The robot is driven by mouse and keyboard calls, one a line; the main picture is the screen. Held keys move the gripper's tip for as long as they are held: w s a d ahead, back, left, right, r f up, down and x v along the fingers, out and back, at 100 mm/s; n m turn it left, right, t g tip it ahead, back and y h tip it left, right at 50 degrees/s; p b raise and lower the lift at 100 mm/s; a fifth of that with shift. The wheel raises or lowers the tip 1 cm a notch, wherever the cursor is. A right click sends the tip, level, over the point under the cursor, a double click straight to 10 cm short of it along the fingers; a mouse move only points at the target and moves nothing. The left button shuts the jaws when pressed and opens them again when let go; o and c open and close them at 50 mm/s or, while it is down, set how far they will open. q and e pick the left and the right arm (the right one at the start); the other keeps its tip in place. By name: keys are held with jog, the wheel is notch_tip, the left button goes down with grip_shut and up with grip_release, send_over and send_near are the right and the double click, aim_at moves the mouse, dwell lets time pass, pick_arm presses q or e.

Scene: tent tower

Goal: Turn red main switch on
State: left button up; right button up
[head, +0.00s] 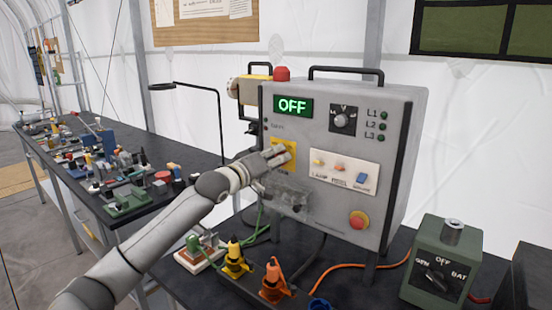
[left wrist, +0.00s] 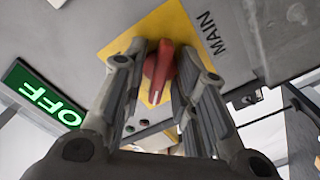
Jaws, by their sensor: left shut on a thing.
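The red main switch (left wrist: 158,72) sits on a yellow plate marked MAIN (left wrist: 170,32) in the left wrist view. My left gripper (left wrist: 160,75) is shut on the red switch handle, with one finger on each side. In the head view my left gripper (head: 282,156) reaches the yellow plate (head: 291,150) on the front of the grey control box (head: 240,62). It hides the red handle there. The box display (head: 292,107) reads OFF in green; the display also shows in the left wrist view (left wrist: 42,95). My right gripper is not in view.
A rotary knob (head: 342,120), a white panel of small switches (head: 344,172) and a red emergency button (head: 358,220) are on the box. Yellow and orange plugs (head: 272,280) stand below it. A green GEN/BAT box (head: 440,262) stands at the right. A cluttered bench (head: 110,165) is at the left.

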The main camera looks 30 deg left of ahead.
pick_arm(q)
jog(key=m+p, duration=0.2)
jog(key=m, duration=0.1)
jog(key=shift+r+p, duration=0.1)
jog(key=shift+p, duration=0.25)
jog(key=m+p, duration=0.3)
jog(key=m, duration=0.3)
jog(key=m+p, duration=0.2)
jog(key=m, duration=0.2)
jog(key=m+p, duration=0.1)
jog(key=m, duration=0.2)
jog(key=shift+m, duration=0.4)
jog(key=shift+m+p, duration=0.3)
jog(key=shift+m, duration=0.2)
jog(key=o, duration=0.7)
jog(key=shift+c, duration=0.2)
